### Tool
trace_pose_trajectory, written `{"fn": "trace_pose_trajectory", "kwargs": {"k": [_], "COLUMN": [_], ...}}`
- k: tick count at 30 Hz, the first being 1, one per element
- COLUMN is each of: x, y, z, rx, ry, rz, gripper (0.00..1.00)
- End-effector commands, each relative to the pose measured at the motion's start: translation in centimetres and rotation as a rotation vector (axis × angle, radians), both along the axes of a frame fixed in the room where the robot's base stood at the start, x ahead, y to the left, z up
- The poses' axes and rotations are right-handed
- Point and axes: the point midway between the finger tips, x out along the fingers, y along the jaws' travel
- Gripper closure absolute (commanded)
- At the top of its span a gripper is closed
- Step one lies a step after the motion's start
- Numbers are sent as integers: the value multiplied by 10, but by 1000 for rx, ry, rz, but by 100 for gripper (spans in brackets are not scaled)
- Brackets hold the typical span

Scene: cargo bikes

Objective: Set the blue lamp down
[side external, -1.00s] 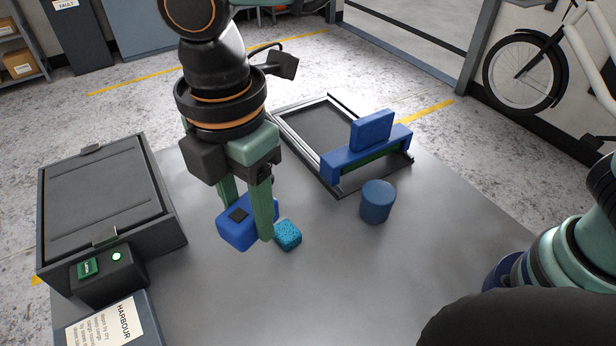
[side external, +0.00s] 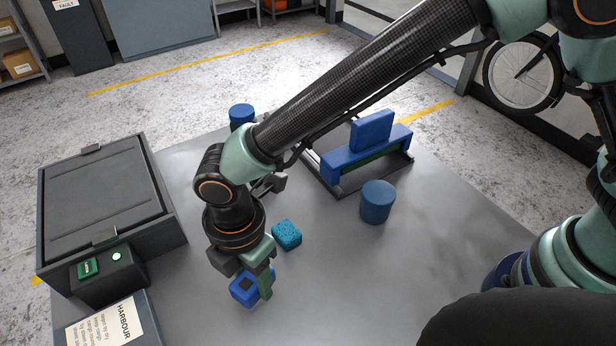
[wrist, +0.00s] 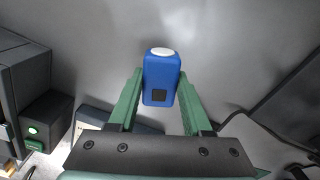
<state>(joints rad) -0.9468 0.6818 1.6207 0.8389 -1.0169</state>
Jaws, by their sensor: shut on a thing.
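The blue lamp (side external: 243,291) is a small rounded blue block with a dark square on one face. In the wrist view the lamp (wrist: 161,80) also shows a white round end. My gripper (side external: 256,287) is shut on it, with a green finger against each side. In the wrist view my gripper (wrist: 160,90) points over the grey table. The lamp is low over the front left of the table. I cannot tell whether it touches the surface.
A speckled blue block (side external: 287,235) and a blue cylinder (side external: 377,202) stand on the table (side external: 330,290). Another blue cylinder (side external: 241,115) is behind my arm. A dark lidded case (side external: 105,200) and a HARBOUR booklet (side external: 115,325) are at left. A framed blue stand (side external: 365,155) is at the back.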

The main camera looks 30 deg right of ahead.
Motion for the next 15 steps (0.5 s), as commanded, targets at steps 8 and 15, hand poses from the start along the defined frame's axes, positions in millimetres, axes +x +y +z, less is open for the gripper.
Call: {"fn": "trace_pose_trajectory", "kwargs": {"k": [8, 15], "x": [0, 0], "y": [0, 0], "z": [-32, -45], "rx": [-3, 1], "ry": [2, -1], "rz": [0, 0], "gripper": [100, 100]}}
